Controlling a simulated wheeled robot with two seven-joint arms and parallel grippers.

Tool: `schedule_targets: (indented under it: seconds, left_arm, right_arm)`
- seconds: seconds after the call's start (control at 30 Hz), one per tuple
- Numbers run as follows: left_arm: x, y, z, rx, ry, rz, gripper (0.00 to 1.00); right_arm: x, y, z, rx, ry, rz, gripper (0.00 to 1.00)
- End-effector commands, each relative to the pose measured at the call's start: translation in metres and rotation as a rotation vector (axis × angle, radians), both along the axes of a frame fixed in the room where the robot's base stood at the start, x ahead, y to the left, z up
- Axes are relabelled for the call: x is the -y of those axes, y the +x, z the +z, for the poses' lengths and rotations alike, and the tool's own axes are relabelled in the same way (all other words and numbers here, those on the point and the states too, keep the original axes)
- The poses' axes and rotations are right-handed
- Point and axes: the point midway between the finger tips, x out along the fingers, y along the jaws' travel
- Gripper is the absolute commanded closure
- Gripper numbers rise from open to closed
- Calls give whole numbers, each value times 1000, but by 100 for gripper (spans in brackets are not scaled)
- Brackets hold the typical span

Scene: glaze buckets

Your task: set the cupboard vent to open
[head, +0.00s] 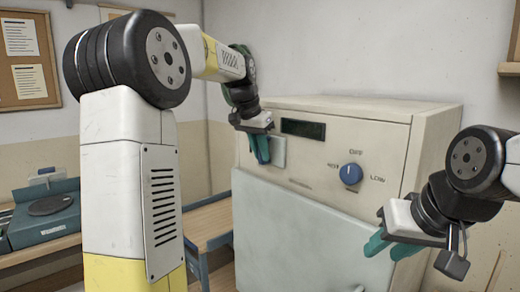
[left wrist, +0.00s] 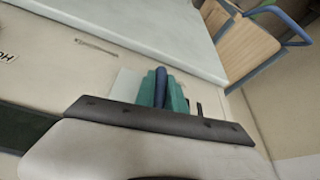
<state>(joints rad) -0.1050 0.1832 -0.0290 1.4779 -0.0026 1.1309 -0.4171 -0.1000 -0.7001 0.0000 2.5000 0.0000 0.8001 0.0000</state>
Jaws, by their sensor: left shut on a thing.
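The cream cabinet (head: 395,150) stands ahead with a large pale door (head: 300,235) below its front panel. A small grey plate (head: 279,152) sits on the panel's left part; it also shows in the left wrist view (left wrist: 126,83). My left gripper (head: 261,149) is at this plate. In the left wrist view its teal fingers (left wrist: 162,90) are shut on a dark blue handle (left wrist: 161,86) in front of the plate. The fingers hide much of the handle, and I cannot read its setting. My right gripper (head: 391,247) is open and empty, before the cabinet's right side.
A blue knob (head: 350,174) with printed labels and a dark display (head: 303,129) are on the same panel. A wooden-topped cart (head: 207,222) with blue rails stands left of the cabinet. A teal box (head: 45,213) sits on the far-left bench.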

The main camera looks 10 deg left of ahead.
Motion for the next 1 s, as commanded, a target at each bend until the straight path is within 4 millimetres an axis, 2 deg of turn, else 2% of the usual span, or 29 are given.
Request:
schedule_targets:
  seconds: [0.13,0.43,0.47,0.57,0.87,1.0]
  left_arm:
    - [15,-11,2,4,0,-2,100]
    - [18,-13,1,2,-1,-3,100]
    - [18,-14,1,2,-1,-4,83]
    - [18,-14,1,2,-1,-4,64]
    - [16,-13,1,2,-1,-1,64]
    - [14,-16,12,5,-1,-1,64]
  right_arm:
    - [0,0,0,0,0,0,64]
    - [0,0,0,0,0,0,64]
    - [0,0,0,0,0,0,64]
    - [0,0,0,0,0,0,64]
    - [0,0,0,0,0,0,64]
    - [0,0,0,0,0,0,64]
